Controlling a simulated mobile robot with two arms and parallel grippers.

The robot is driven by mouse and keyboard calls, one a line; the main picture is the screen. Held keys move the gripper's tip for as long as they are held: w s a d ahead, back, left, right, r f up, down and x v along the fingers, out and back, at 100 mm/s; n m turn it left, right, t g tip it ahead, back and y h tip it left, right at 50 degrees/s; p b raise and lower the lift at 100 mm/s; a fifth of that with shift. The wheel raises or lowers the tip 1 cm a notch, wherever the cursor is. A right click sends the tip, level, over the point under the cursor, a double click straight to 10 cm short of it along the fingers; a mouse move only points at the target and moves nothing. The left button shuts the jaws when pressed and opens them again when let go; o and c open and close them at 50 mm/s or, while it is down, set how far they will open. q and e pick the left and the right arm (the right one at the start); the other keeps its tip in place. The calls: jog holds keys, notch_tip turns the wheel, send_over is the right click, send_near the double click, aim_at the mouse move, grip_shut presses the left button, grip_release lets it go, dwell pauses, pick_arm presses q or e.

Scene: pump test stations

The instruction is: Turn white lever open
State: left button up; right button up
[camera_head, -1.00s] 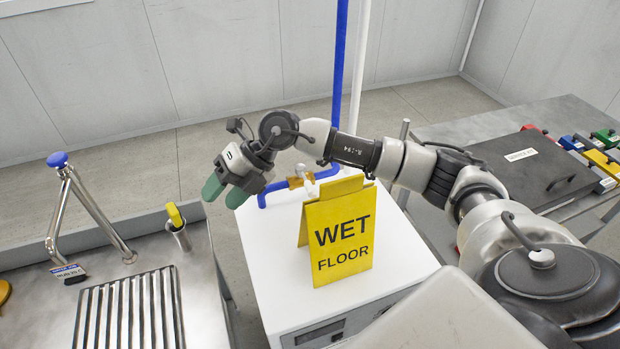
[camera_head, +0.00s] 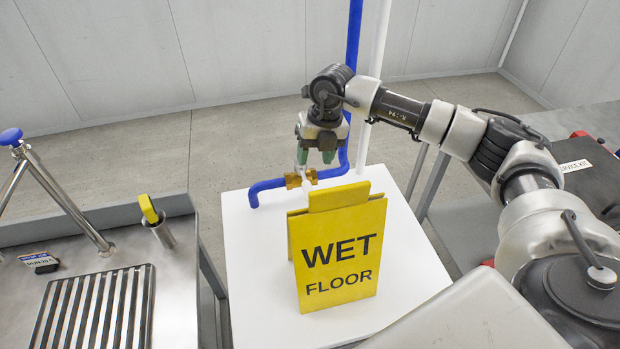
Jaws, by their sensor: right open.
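The white lever (camera_head: 303,157) stands on a brass valve (camera_head: 293,181) in the blue pipe (camera_head: 266,186), behind the yellow wet floor sign. Only part of the lever shows. My right gripper (camera_head: 315,157) points down just above the valve, its green fingertips close to the lever. The gripper is open. I cannot tell whether the fingers touch the lever or are around it. My left gripper is not in view.
The yellow sign (camera_head: 338,250) stands on the white cabinet top (camera_head: 412,262) in front of the valve. A white pipe (camera_head: 372,90) rises behind it. At left is a steel bench with a grooved plate (camera_head: 98,309) and a yellow-handled part (camera_head: 150,210). A dark case (camera_head: 580,172) lies at right.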

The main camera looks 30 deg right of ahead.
aim_at(308, 182)
jog(key=f, duration=0.2)
jog(key=a+f+p, duration=0.1)
jog(key=f, duration=0.3)
jog(key=shift+w+a+f+p, duration=0.1)
jog(key=shift+a+f+p, duration=0.2)
jog(key=shift+f+p, duration=0.1)
jog(key=shift+w+f, duration=0.1)
jog(key=shift+f, duration=0.35)
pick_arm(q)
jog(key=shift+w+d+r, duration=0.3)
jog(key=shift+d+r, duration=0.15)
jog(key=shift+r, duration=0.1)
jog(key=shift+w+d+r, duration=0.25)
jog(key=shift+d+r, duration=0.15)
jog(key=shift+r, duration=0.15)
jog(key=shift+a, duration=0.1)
pick_arm(e)
jog(key=shift+c, duration=0.2)
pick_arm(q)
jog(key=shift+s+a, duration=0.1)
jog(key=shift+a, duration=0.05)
pick_arm(e)
grip_shut()
